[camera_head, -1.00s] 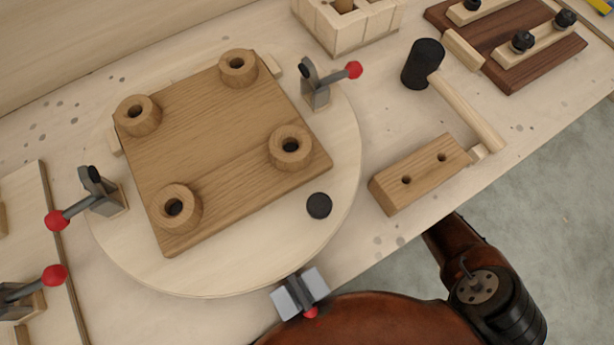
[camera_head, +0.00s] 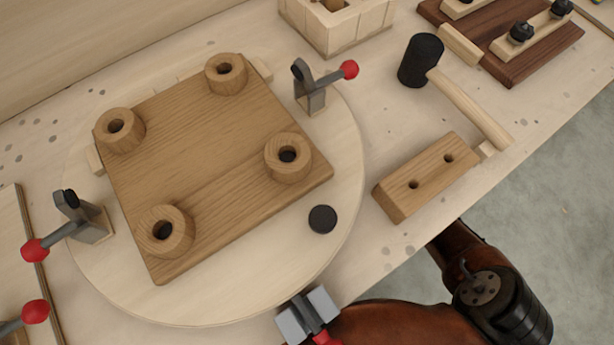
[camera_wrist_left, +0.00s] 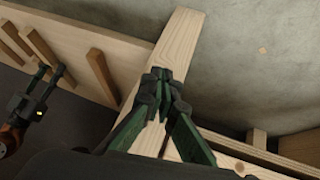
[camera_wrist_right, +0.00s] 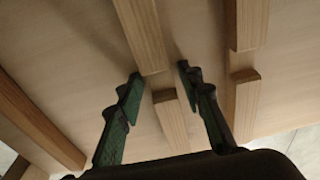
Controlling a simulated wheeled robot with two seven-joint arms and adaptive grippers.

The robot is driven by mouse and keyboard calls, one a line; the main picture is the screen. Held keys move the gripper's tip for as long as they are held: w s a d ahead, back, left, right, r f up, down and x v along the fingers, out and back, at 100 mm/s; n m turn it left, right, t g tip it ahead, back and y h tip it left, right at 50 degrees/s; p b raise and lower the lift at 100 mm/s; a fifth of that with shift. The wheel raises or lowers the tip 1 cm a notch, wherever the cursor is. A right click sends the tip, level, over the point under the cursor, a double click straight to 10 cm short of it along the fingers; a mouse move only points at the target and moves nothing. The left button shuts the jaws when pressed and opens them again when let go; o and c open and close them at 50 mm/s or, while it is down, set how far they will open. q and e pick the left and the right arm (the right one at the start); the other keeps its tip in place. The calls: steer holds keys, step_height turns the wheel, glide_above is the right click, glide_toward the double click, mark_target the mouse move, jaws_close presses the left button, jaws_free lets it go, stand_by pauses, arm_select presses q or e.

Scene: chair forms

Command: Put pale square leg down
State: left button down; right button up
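A pale square-edged wooden piece (camera_wrist_right: 142,32) runs down from the top of the right wrist view. A shorter pale piece (camera_wrist_right: 170,122) lies below it, between and beyond my fingers. I cannot tell which piece is the pale square leg. My right gripper (camera_wrist_right: 160,82) is open, with a wide gap between its green fingers and nothing clasped. My left gripper (camera_wrist_left: 163,82) has its fingertips together. A pale beam (camera_wrist_left: 180,45) passes behind them, wider than the finger gap. Neither gripper shows in the head view.
In the head view, a wooden seat with round sockets (camera_head: 205,130) lies on a round board (camera_head: 345,150) between red-handled clamps. A mallet (camera_head: 420,60), a drilled block (camera_head: 425,178) and a black disc (camera_head: 322,219) are nearby. Dark slats (camera_wrist_left: 103,75) stand in the left wrist view.

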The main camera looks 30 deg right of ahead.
steer(key=shift+o, duration=0.4)
steer(key=shift+r, duration=0.25)
steer(key=r+p, duration=0.1)
steer(key=r, duration=0.1)
steer(key=r+p, duration=0.1)
steer(key=r, duration=0.1)
steer(key=w+r+p, duration=0.1)
steer(key=r, duration=0.1)
steer(key=shift+a+r+p, duration=0.1)
steer(key=shift+r+p, duration=0.2)
steer(key=shift+p, duration=0.05)
arm_select(q)
steer(key=s+a+r+g+p, duration=0.2)
steer(key=s+r+g, duration=0.2)
steer(key=r, duration=0.5)
steer(key=shift+s+a+g+y, duration=0.3)
steer(key=shift+s+y, duration=0.1)
steer(key=shift+s, duration=0.3)
arm_select(e)
steer(key=r, duration=0.5)
steer(key=shift+w, duration=0.25)
arm_select(q)
steer(key=shift+r, duration=0.1)
